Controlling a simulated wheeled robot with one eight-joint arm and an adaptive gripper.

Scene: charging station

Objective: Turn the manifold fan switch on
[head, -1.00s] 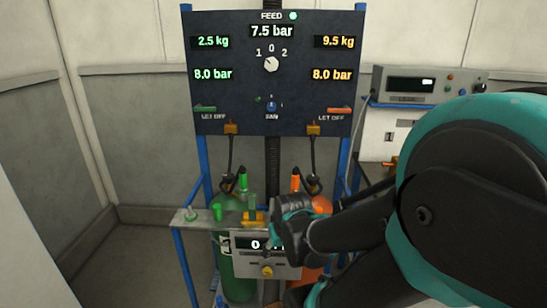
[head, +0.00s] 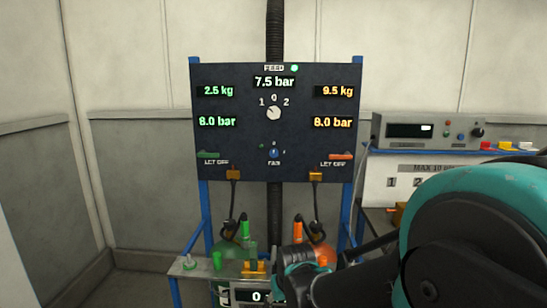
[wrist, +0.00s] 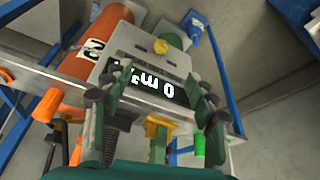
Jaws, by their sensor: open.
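The fan switch (head: 274,153) is a small blue knob low in the middle of the dark manifold panel (head: 240,170), above the word FAN. My gripper (head: 295,264) is in front of the lower shelf, below and apart from the switch. In the wrist view my gripper (wrist: 160,100) is open, its dark green fingers spread on either side of a grey box with a lit display (wrist: 150,88). Nothing shows held between the fingers. The fan switch is not in the wrist view.
A green cylinder (head: 230,251) and an orange cylinder (head: 322,256) stand below the panel, with hoses. A larger white feed knob (head: 273,114) sits above the fan switch. A grey instrument (head: 425,131) stands at right.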

